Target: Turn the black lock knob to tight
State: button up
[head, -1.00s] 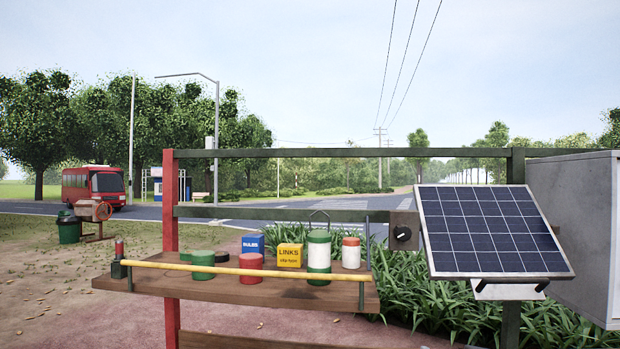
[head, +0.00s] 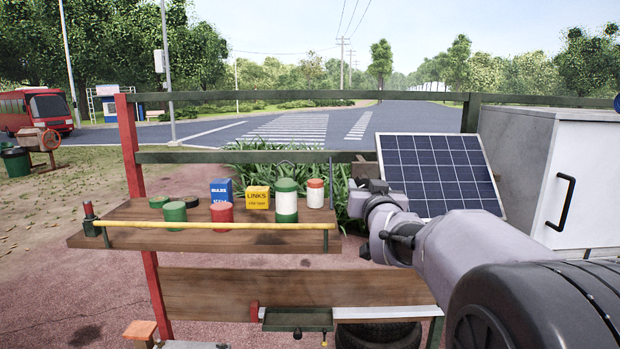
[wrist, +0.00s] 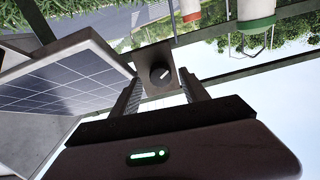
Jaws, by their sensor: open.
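The black lock knob (wrist: 160,74) sits on a dark square plate (wrist: 152,55) on the frame rail, beside the tilted solar panel (wrist: 62,82). A pale mark crosses the knob's face. In the wrist view, which is upside down, my gripper (wrist: 161,84) is open, with one finger on each side of the knob in the picture. I see gaps between knob and fingers and cannot tell how far the tips reach along it. In the head view my arm and gripper (head: 372,187) hide the knob, just left of the solar panel (head: 437,176).
A wooden shelf (head: 120,236) left of my arm holds cans and boxes behind a yellow bar (head: 215,226). A grey cabinet (head: 590,150) with a black handle stands right of the panel. Green rails (head: 300,97) run across behind. Tyres (head: 378,335) lie below.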

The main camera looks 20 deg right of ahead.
jog(key=shift+w, duration=0.35)
grip_shut()
